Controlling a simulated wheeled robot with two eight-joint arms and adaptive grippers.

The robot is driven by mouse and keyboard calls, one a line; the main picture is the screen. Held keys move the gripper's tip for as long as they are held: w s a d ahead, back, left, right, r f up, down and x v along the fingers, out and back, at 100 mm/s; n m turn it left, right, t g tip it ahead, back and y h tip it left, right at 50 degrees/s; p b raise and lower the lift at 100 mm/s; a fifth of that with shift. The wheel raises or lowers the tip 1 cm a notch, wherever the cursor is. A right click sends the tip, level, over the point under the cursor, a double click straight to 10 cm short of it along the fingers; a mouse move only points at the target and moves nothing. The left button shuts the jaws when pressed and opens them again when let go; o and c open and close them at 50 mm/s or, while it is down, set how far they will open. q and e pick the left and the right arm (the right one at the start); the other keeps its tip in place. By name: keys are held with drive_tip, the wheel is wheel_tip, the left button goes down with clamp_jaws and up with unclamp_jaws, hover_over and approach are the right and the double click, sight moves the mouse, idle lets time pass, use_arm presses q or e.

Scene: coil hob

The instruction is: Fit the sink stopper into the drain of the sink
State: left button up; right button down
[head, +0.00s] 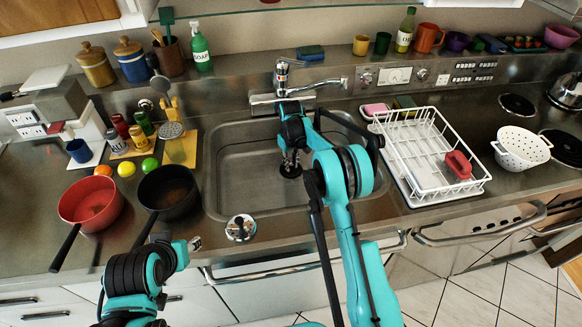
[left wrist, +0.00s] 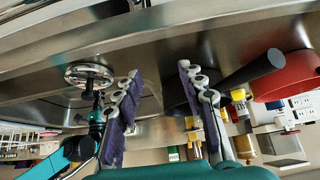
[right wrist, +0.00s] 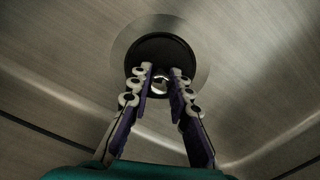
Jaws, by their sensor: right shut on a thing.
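The black round sink stopper (right wrist: 160,55) is in my right gripper (right wrist: 161,78), whose fingertips are shut on its small metal knob. In the right wrist view the stopper lies inside the pale metal ring of the drain (right wrist: 200,52); I cannot tell whether it is fully seated. In the head view the stopper (head: 291,171) shows dark under my right gripper (head: 290,158), low in the sink basin (head: 250,185). My left gripper (left wrist: 155,85) is open and empty, over the counter's front edge.
A round metal strainer (head: 240,228) sits at the sink's front edge. A black pan (head: 168,190) and a red pan (head: 90,203) stand left of the sink. A white dish rack (head: 430,150) stands right, and the faucet (head: 283,80) rises behind.

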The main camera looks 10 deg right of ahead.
use_arm(q)
drive_tip(key=shift+f, duration=0.15)
use_arm(e)
drive_tip(key=shift+f, duration=0.3)
use_arm(q)
drive_tip(key=shift+f, duration=0.15)
use_arm(e)
drive_tip(key=shift+f, duration=0.15)
drive_tip(key=c, duration=1.4)
unclamp_jaws()
drive_tip(key=shift+r, duration=0.2)
